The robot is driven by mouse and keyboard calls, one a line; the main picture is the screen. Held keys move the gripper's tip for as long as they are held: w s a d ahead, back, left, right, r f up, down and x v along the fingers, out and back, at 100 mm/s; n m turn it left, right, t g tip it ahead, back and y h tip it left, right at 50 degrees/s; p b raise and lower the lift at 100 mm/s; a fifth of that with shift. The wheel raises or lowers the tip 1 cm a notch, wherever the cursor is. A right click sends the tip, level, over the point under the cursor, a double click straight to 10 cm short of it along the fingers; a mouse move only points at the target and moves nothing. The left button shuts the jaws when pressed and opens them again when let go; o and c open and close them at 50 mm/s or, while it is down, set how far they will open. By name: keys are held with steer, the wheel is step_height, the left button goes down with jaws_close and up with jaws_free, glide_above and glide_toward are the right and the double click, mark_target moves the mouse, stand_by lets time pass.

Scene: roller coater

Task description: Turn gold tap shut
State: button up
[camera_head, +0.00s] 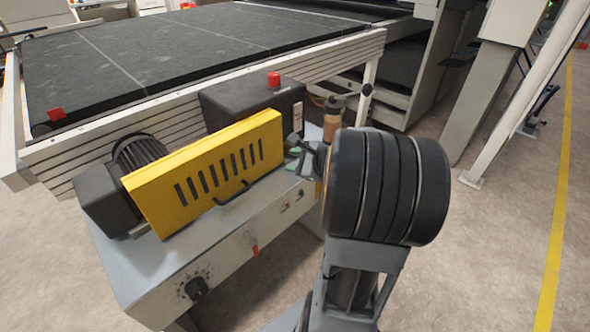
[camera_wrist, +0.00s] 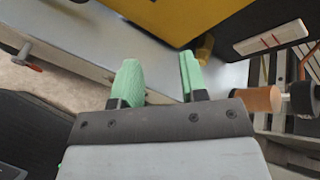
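A small gold piece, which looks like the gold tap (camera_wrist: 205,48), shows in the wrist view beyond the right fingertip, below the yellow cover's edge. Its handle position cannot be made out. In the head view my arm covers much of that area, and I cannot pick out the tap for certain. My gripper (camera_wrist: 160,80) has two green fingertips held apart, with nothing between them. In the head view my gripper (camera_head: 293,159) is over the right end of the machine's grey bench, near the yellow cover. The tap is outside the fingers.
The yellow slotted cover (camera_head: 210,170) and black motor (camera_head: 138,155) stand on the grey bench (camera_head: 150,275). A copper-coloured cylinder (camera_wrist: 262,99) is at the right in the wrist view. A small red lever (camera_head: 255,250) sticks out of the bench front. Open floor lies to the right.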

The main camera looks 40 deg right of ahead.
steer(key=d+f+m+t+h+b, duration=0.2)
steer(key=d+f+m+h, duration=0.15)
steer(key=d+m, duration=0.35)
steer(key=shift+n, duration=0.6)
steer(key=x, duration=0.3)
steer(key=b+x, duration=0.1)
steer(key=x, duration=0.3)
steer(key=d+b+x, duration=0.1)
steer(key=x, duration=0.3)
steer(key=shift+d+f, duration=0.15)
steer(key=shift+f, duration=0.3)
steer(key=shift+x, duration=0.9)
steer(key=c, duration=0.7)
steer(key=shift+o, duration=0.2)
steer(key=shift+r, duration=0.1)
